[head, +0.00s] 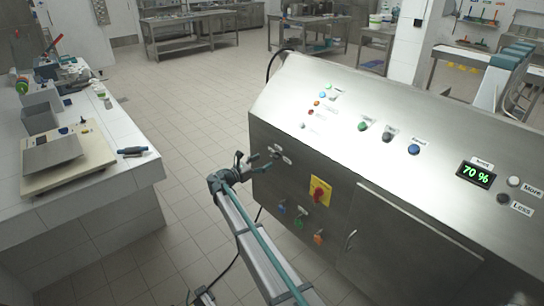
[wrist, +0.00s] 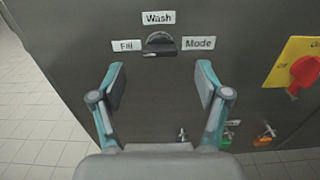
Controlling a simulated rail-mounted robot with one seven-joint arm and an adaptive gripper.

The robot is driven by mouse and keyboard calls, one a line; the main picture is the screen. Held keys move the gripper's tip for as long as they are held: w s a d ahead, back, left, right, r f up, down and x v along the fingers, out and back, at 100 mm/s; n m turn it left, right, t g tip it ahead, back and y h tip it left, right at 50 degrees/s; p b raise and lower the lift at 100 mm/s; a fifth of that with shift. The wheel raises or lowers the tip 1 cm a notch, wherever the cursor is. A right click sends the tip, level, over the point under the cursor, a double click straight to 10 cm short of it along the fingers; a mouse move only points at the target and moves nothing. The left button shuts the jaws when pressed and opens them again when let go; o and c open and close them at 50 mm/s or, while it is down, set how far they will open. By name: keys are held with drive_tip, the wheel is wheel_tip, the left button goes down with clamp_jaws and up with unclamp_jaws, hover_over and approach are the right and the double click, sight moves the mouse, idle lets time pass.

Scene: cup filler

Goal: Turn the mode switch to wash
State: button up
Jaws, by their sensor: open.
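The mode switch (wrist: 160,44) is a small dark rotary knob on the steel front of the machine. In the wrist view the "Wash" label (wrist: 158,18) is above it, a label that seems to read "Fill" (wrist: 126,46) is at its left, and the "Mode" label (wrist: 198,43) is at its right. I cannot tell for sure which way the knob points. My gripper (wrist: 160,80) is open and empty, its fingers spread to either side below the knob in the picture, apart from it. In the head view my gripper (head: 264,162) is close to the machine's left front.
A red switch on a yellow plate (head: 320,191) is right of the mode switch, with small coloured valve handles (head: 299,222) below. The sloped top panel has buttons and a display reading 70 % (head: 476,174).

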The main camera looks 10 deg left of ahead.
sight(273, 157)
drive_tip(key=p+x, duration=0.1)
drive_tip(key=x, duration=0.5)
drive_tip(key=c, duration=1.2)
drive_tip(key=shift+o, duration=0.2)
